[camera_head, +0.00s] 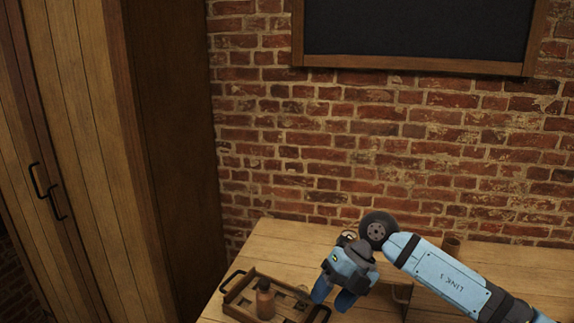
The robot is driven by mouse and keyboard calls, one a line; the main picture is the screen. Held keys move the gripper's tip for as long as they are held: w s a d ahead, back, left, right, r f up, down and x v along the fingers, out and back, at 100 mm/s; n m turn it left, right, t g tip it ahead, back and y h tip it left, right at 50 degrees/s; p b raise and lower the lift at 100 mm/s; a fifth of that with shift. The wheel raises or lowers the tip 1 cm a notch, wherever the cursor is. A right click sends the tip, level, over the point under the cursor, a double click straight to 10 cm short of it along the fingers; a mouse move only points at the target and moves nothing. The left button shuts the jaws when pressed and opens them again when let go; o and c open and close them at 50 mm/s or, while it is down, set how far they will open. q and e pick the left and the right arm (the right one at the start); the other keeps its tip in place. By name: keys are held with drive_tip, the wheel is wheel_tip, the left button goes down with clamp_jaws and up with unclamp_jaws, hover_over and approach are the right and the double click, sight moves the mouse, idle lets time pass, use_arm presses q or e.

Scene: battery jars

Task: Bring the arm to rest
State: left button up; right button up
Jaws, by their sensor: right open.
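My right arm comes in from the lower right and reaches over the wooden table (272,242). My right gripper (333,299) points down, close to the right side of a wooden tray (236,297). Its two blue fingers are apart and I see nothing between them. The gripper and wrist hide part of the table behind them. My left gripper is not in view.
The tray has dark handles and holds a brown bottle-like jar (265,299) and a clear glass-like item (301,294). A brick wall (400,150) closes off the back; a wooden cabinet (95,150) stands left.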

drive_tip(key=s+a+m+t+y, duration=0.2)
drive_tip(key=s+a+m+y, duration=0.3)
drive_tip(key=s+a+y, duration=0.65)
drive_tip(key=d+f+m+t+h, duration=0.9)
drive_tip(key=d+f+m+t, duration=0.4)
drive_tip(key=m+t, duration=0.75)
drive_tip(key=s+d+f+m+g+h, duration=0.3)
drive_tip(key=s+d+f+m+g, duration=0.15)
drive_tip(key=s+f, duration=0.25)
drive_tip(key=s+d+f+m+g+h, duration=0.35)
drive_tip(key=s+f+m+g, duration=0.2)
drive_tip(key=s+f, duration=0.25)
use_arm(q)
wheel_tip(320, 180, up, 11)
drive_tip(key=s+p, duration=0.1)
drive_tip(key=p, duration=1.1)
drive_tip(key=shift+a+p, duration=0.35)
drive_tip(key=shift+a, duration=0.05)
use_arm(e)
wheel_tip(320, 180, up, 11)
drive_tip(key=d+t, duration=0.1)
drive_tip(key=shift+w+d+y, duration=0.15)
drive_tip(key=shift+w+y, duration=0.1)
drive_tip(key=shift+y, duration=0.05)
